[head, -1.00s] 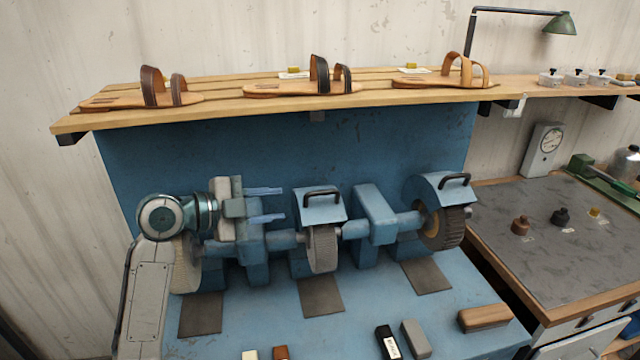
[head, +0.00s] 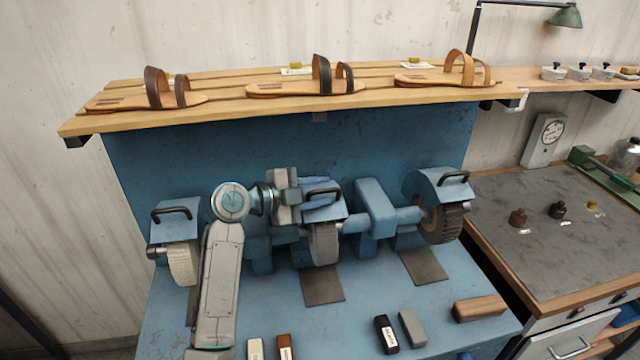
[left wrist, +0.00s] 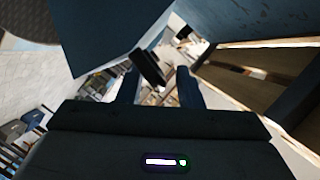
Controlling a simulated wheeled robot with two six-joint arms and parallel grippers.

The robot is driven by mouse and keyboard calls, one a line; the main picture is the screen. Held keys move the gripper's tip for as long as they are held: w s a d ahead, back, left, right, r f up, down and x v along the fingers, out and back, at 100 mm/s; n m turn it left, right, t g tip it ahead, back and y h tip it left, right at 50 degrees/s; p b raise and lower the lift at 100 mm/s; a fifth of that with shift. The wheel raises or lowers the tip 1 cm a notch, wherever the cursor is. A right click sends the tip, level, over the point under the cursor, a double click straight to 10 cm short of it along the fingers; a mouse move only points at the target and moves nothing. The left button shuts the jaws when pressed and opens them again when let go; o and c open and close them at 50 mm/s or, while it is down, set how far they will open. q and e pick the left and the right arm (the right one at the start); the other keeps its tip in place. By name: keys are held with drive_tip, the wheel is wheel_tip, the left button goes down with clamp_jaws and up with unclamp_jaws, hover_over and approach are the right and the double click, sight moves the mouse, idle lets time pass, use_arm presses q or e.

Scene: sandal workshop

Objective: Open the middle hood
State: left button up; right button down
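The middle hood (head: 334,216) is blue and sits lowered over the middle grey wheel (head: 323,244). Its black handle (head: 324,191) stands on top. My left gripper (head: 332,196) is at this hood, reaching in from the left, and partly covers it. Its two bluish fingers are apart, around the handle's height. In the left wrist view, the dark handle (left wrist: 150,68) shows between the spread fingers (left wrist: 158,86); I cannot tell whether they touch it. My right gripper is not in view.
A left hood (head: 175,220) and a right hood (head: 440,184), both with black handles, flank the middle one. A blue housing (head: 375,210) stands just right of it. A wooden shelf (head: 220,112) with sandals hangs above. Small blocks lie on the bench front.

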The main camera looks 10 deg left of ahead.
use_arm(q)
drive_tip(key=shift+w+d+f, duration=0.1)
drive_tip(key=shift+w+d, duration=0.05)
drive_tip(key=shift+d, duration=0.1)
clamp_jaws()
drive_tip(key=shift+w, duration=0.1)
